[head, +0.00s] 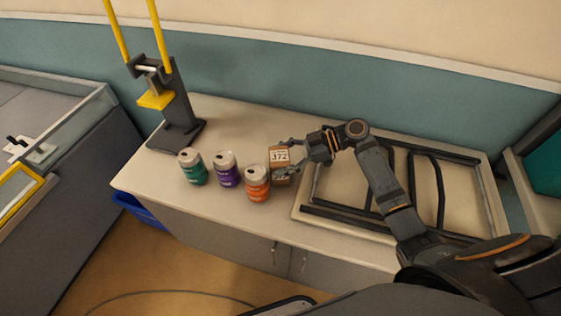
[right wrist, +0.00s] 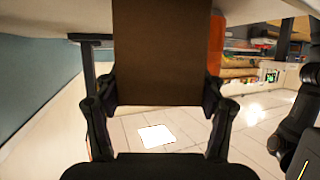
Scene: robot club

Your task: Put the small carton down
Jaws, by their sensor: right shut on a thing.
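The small carton (head: 279,155), brown with a pale label marked 372, is at the middle of the white counter (head: 240,118), just right of the orange can. My right gripper (head: 287,159) is shut on it from the right, one finger on each side. In the right wrist view the carton's plain brown face (right wrist: 160,50) fills the space between the fingers (right wrist: 160,95). I cannot tell whether its underside touches the counter. My left gripper is not in view.
A green can (head: 192,167), a purple can (head: 227,169) and an orange can (head: 256,184) stand in a row left of the carton. A black and yellow press-like stand (head: 178,110) is at the counter's left end. A tray with dark bars (head: 330,190) lies to the right.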

